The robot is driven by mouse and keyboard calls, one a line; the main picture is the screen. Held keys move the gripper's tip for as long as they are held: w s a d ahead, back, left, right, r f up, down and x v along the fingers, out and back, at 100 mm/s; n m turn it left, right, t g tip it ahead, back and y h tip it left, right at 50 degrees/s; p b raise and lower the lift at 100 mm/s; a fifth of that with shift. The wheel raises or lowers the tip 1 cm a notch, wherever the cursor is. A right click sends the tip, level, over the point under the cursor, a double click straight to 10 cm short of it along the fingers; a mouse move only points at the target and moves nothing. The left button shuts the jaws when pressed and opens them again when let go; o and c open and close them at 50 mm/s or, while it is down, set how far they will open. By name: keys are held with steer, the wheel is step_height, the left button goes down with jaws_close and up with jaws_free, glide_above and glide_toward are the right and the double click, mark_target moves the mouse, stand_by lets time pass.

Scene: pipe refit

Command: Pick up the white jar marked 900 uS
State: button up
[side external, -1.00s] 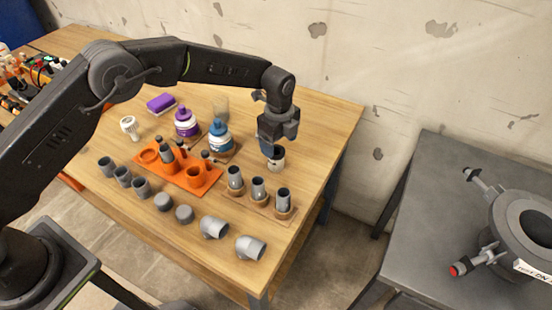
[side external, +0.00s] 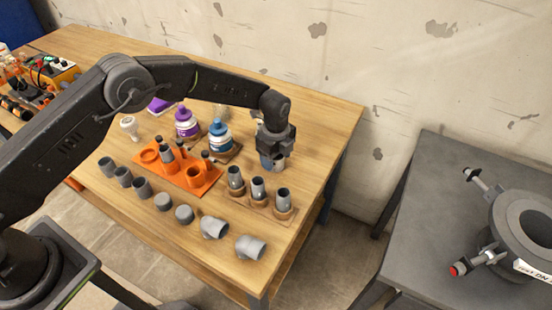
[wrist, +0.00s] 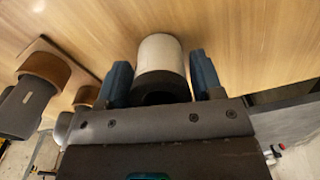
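The white jar (wrist: 161,52) is between the two blue fingers of my gripper (wrist: 162,68) in the wrist view. Its dark end faces the gripper, and no marking on it is readable. The fingers lie very close along both sides of the jar; I cannot tell whether they press on it. In the side view my gripper (side external: 271,162) is low over the right part of the table, and the pale side of the jar (side external: 282,163) shows just beside the fingers, partly hidden by them.
Grey pipe fittings in a wooden holder (side external: 260,203) stand in front of the gripper. A blue-capped bottle (side external: 220,136) and a purple-capped bottle (side external: 186,122) are to its left. An orange tray (side external: 178,172) lies farther left. The table's right edge is close by.

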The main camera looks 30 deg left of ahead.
steer(key=c, duration=0.7)
steer(key=shift+o, duration=0.2)
steer(key=shift+r, duration=0.1)
